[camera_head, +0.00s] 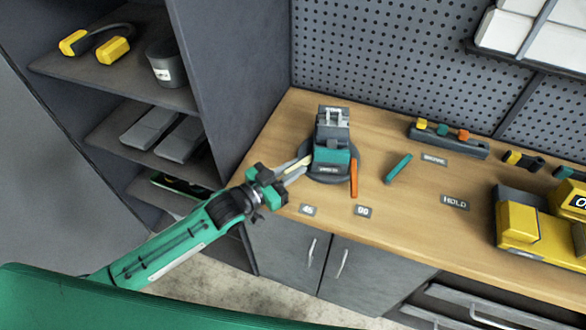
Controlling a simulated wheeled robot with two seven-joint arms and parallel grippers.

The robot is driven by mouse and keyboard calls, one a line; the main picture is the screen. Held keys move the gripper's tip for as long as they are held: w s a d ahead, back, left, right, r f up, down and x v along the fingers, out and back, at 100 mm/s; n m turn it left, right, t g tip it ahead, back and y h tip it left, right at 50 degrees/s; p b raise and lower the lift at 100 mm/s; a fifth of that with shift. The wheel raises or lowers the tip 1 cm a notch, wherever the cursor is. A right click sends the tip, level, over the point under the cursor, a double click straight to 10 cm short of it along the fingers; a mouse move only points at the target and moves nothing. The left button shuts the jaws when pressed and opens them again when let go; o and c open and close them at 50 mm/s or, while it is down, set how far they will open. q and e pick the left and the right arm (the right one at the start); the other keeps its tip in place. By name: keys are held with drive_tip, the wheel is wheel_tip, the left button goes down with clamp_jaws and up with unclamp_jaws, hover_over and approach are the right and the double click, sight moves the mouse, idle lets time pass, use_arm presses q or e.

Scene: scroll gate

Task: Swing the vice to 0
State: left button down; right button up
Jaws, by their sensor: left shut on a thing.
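The vice (332,140) stands on its round dark base on the wooden bench, grey on top with a teal block at the front. An orange bar (354,179) lies at its right front, pointing toward the label 90 (363,211). A label that looks like 45 (308,210) sits to the left of that one. No 0 label can be made out. My left gripper (298,168) reaches in from the left and is shut on a pale bar at the left side of the vice. The fingers partly hide what they hold. My right gripper is out of view.
A teal stick (398,168) lies right of the vice. Behind it is a dark rack (447,138) with coloured handles. Labels and a yellow device (525,225) stand further right. A dark shelf unit (190,60) rises at the left. The bench front is mostly clear.

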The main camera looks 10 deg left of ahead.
use_arm(q)
drive_tip(key=c, duration=1.4)
unclamp_jaws()
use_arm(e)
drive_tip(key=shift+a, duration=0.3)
use_arm(q)
drive_tip(key=shift+s+a, duration=0.1)
